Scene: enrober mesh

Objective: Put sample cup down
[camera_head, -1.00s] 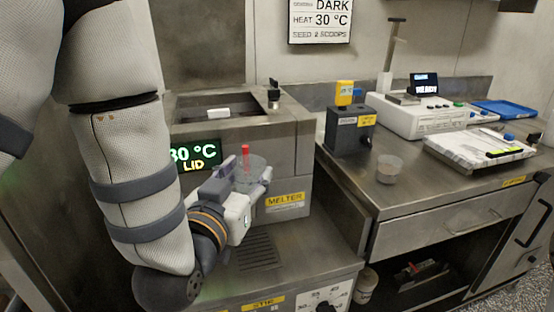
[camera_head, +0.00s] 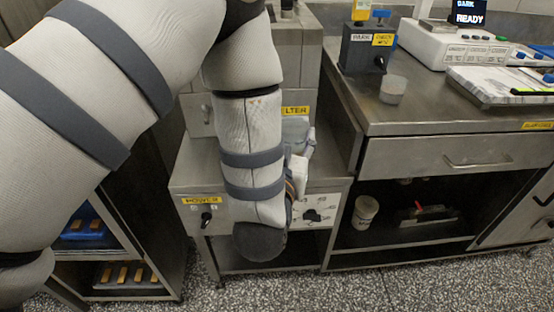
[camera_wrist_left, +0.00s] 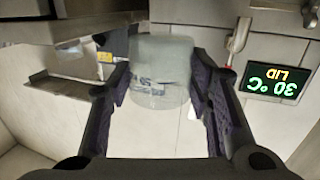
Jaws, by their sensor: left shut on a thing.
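My left gripper (camera_head: 301,157) is partly hidden behind my own forearm in the head view, in front of the melter. It is shut on a clear, translucent cup (camera_head: 294,131). In the left wrist view the cup (camera_wrist_left: 160,75) sits between the two dark finger pads (camera_wrist_left: 165,95), and it looks empty. I cannot tell from the head view whether its base touches anything. My right gripper is not in view.
The melter (camera_head: 297,90) stands behind the cup. Its lit display (camera_wrist_left: 272,82) shows in the left wrist view. On the right counter (camera_head: 420,110) are a second clear cup (camera_head: 393,90), a dark box (camera_head: 367,52) and a white machine (camera_head: 440,45). Bare counter lies around that cup.

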